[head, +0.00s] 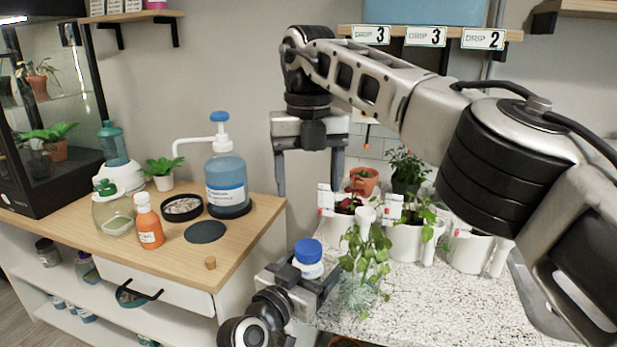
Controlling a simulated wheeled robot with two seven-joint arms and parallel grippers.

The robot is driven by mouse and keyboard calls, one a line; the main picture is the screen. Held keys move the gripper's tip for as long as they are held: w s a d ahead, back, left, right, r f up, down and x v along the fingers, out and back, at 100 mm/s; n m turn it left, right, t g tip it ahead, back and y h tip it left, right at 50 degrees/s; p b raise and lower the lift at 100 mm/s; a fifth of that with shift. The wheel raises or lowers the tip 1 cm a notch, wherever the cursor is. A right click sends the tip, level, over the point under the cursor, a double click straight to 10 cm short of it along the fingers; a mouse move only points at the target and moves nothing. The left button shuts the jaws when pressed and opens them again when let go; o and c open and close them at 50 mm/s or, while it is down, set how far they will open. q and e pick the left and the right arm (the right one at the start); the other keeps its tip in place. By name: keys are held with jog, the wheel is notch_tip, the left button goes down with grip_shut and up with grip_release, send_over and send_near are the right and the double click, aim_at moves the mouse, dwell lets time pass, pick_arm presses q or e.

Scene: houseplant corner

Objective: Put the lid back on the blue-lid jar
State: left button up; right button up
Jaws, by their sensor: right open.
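The blue-lid jar (308,268) is a small white jar at the lower middle of the head view. Its blue lid (307,249) sits on top of it; I cannot tell whether it is screwed down or only resting. My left gripper (302,284) has its jaws around the jar's lower part and appears shut on it, hiding the jar's base. My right gripper (309,172) is open and empty, fingers pointing down, above and behind the jar in the picture.
Potted plants (405,240) crowd the speckled table (440,305) at right.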

pick_arm(q)
jog(key=v, duration=1.6)
jog(key=shift+f, duration=0.1)
